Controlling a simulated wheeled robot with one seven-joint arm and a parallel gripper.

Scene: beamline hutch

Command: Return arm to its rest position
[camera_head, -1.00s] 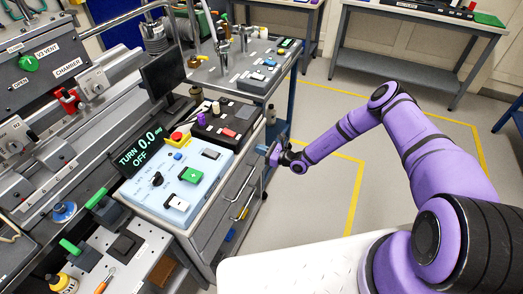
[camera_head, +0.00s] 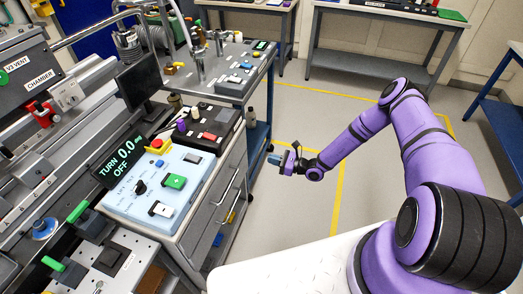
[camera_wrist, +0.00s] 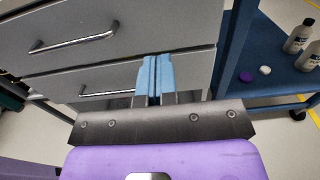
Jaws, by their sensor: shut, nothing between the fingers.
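My purple arm reaches out from the lower right in the head view, bends at the elbow and comes down toward the left. My gripper (camera_head: 275,160) is in open air to the right of the grey drawer cabinet (camera_head: 226,190). In the wrist view its two blue fingertips (camera_wrist: 155,75) are together with nothing between them. They point at the drawer fronts, and I cannot tell the exact gap. The blue control panel (camera_head: 158,188) stands on the cabinet, with a display (camera_head: 118,152) reading "TURN 0.0 OFF".
Drawer handles (camera_wrist: 72,43) stick out from the cabinet. A blue cart (camera_wrist: 262,85) with bottles (camera_wrist: 300,35) on its shelf stands beside it. Grey benches (camera_head: 385,20) line the back. The floor (camera_head: 300,115) between, with yellow lines, is clear.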

